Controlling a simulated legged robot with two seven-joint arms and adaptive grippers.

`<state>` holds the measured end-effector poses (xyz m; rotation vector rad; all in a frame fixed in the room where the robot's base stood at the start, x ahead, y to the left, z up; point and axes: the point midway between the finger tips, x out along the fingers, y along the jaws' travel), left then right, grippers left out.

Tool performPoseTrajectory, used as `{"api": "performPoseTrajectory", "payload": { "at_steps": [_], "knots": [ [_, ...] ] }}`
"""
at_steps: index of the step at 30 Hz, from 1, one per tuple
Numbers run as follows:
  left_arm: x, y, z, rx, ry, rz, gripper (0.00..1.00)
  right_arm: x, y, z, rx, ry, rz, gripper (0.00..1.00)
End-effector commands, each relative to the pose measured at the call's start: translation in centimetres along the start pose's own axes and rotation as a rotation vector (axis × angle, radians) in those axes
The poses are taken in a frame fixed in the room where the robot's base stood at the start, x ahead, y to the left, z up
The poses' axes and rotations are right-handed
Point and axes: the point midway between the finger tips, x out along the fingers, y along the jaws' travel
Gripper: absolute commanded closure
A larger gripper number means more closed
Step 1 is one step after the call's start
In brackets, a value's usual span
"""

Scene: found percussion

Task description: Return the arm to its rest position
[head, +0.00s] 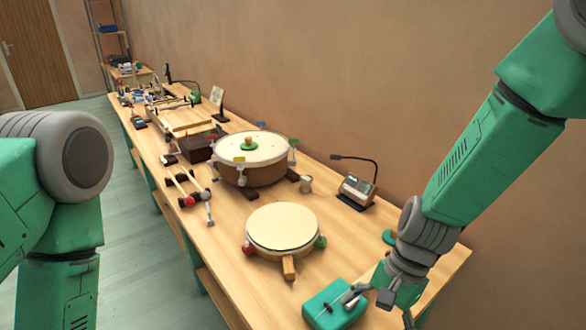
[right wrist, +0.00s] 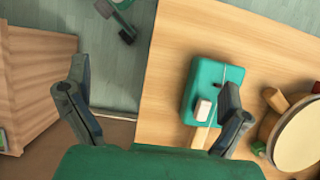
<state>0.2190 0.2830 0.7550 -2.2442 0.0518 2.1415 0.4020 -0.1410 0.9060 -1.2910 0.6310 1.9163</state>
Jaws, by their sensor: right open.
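My right gripper (head: 367,298) is at the table's near right corner, beside a teal block (head: 330,308). In the right wrist view my right gripper (right wrist: 152,100) is open, its fingers wide apart with nothing held between them. The teal block (right wrist: 202,78) lies on the table by the right-hand finger, which overlaps its edge in the picture. A small pale block on a thin stick (right wrist: 203,110) lies over the teal block; whether the finger touches either is unclear. My left arm comes in at the left, but its gripper is out of view.
A small round drum (head: 283,227) stands near the block, and a larger drum (head: 250,150) behind it. A device with a bent lamp (head: 357,188) stands near the wall. Bare wood (head: 235,275) shows at front left.

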Motion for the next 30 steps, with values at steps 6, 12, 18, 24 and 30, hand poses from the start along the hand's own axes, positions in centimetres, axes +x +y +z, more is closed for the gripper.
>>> {"api": "performPoseTrajectory", "payload": {
  "at_steps": [6,12,18,24,30],
  "knots": [
    [0.5,0.0,0.0,0.000,0.000,0.000,1.00,3.1,2.6,-2.2,-0.061,0.063,0.032,0.00],
    [1.2,0.0,0.0,0.000,0.001,0.000,1.00,6.5,6.2,-4.3,-0.163,0.144,0.068,0.00],
    [2.2,0.0,0.1,0.000,0.000,0.000,1.00,11.1,11.7,-6.8,-0.350,0.246,0.126,0.00],
    [3.8,0.0,0.2,0.000,-0.001,0.000,1.00,16.2,19.0,-8.0,-0.673,0.342,0.185,0.00],
    [4.6,0.0,0.3,0.000,-0.001,0.000,1.00,18.2,22.8,-7.2,-0.908,0.390,0.180,0.00]
  ]
}}
